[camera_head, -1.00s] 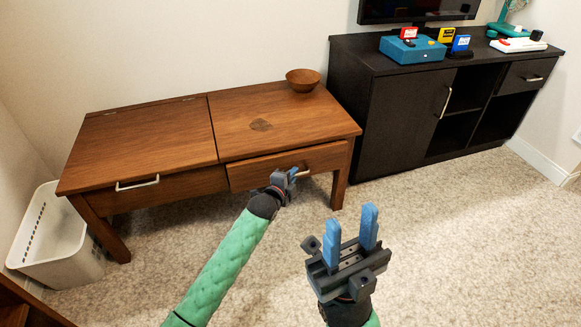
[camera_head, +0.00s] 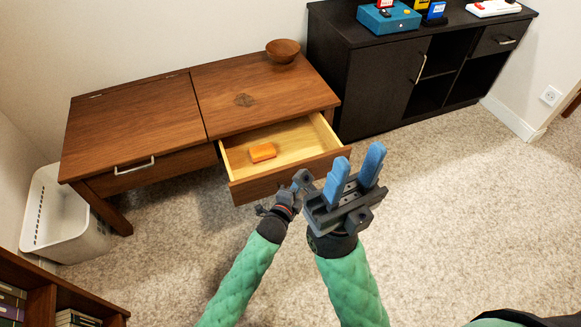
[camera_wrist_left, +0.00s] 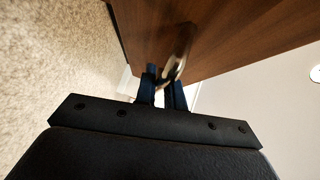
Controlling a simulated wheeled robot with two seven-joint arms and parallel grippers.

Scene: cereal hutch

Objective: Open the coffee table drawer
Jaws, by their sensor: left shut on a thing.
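The brown wooden coffee table (camera_head: 140,122) stands against the wall. Its right drawer (camera_head: 268,182) is pulled well out, showing a pale wood inside with an orange block (camera_head: 262,152) in it. The left drawer (camera_head: 150,172) is closed.
A wooden bowl (camera_head: 283,50) sits on the table's back right. A black cabinet (camera_head: 365,90) stands to the right. A white basket (camera_head: 62,225) is at the left, and a bookshelf (camera_head: 45,290) at the lower left. The carpet at right is clear.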

